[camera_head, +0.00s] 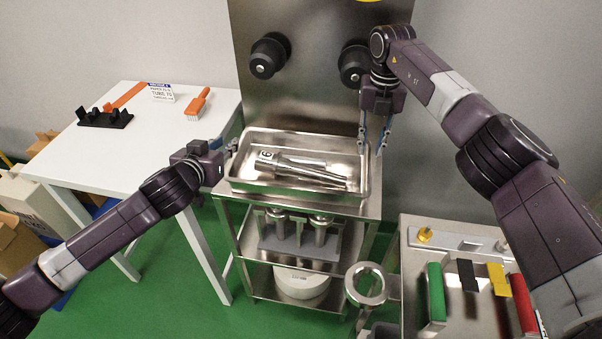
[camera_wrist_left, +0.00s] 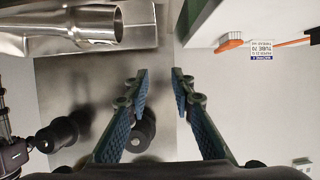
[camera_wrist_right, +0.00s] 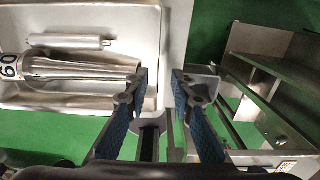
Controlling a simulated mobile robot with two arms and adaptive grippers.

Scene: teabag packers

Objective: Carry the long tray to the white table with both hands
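The long tray (camera_head: 300,191) is a shallow metal tray on top of a steel stand. It holds shiny metal tubes (camera_head: 303,170), one marked with a number, also seen in the right wrist view (camera_wrist_right: 85,67). The white table (camera_head: 100,158) stands to the left of the stand. My left gripper (camera_head: 234,148) is open at the tray's left end. My right gripper (camera_head: 372,142) is open, pointing down at the tray's right end.
On the white table lie a black rack (camera_head: 104,118), an orange-handled brush (camera_head: 198,101) and a small sign (camera_head: 160,92). The table's near part is clear. A steel bench (camera_head: 408,262) with coloured pieces is at the lower right. Black knobs (camera_head: 268,56) stick out behind the tray.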

